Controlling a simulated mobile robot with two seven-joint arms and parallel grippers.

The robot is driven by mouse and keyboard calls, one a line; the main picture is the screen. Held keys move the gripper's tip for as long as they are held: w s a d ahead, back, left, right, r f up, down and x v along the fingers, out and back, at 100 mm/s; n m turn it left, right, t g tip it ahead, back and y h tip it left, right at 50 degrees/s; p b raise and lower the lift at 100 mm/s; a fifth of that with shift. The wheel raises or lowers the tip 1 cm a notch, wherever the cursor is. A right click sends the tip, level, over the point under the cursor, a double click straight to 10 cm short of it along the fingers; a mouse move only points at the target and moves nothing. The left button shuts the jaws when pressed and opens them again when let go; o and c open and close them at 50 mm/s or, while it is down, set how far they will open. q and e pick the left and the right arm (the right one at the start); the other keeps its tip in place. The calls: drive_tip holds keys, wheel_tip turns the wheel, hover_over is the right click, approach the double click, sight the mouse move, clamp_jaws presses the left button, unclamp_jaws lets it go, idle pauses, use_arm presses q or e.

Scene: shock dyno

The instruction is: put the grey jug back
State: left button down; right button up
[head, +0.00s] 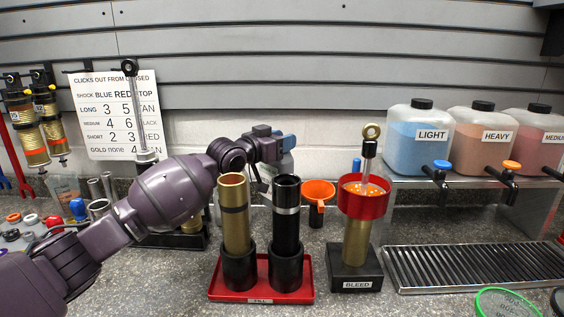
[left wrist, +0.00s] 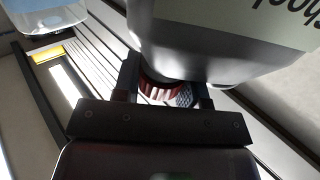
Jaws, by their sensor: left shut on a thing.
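My left gripper (head: 270,146) reaches in behind the two upright tubes. A dark red ribbed ring (left wrist: 162,88) shows between the fingers, under the jug. My right gripper is not in view.
A red tray (head: 262,294) holds the gold tube (head: 235,215) and black tube (head: 286,225), close to my left arm. Right of them stand an orange funnel (head: 318,192) and the bleed stand (head: 356,275). Three fluid jugs sit on a shelf (head: 470,183) above a drip grate (head: 465,268).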

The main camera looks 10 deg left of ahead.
use_arm(q)
drive_tip(key=shift+f, duration=2.7)
drive_tip(key=shift+f+b, duration=0.1)
drive_tip(key=shift+b, duration=0.2)
drive_tip(key=c, duration=0.7)
unclamp_jaws()
drive_tip(key=shift+f, duration=0.1)
drive_tip(key=p+v, duration=0.1)
drive_tip(key=v, duration=1.1)
drive_tip(key=shift+p, duration=0.35)
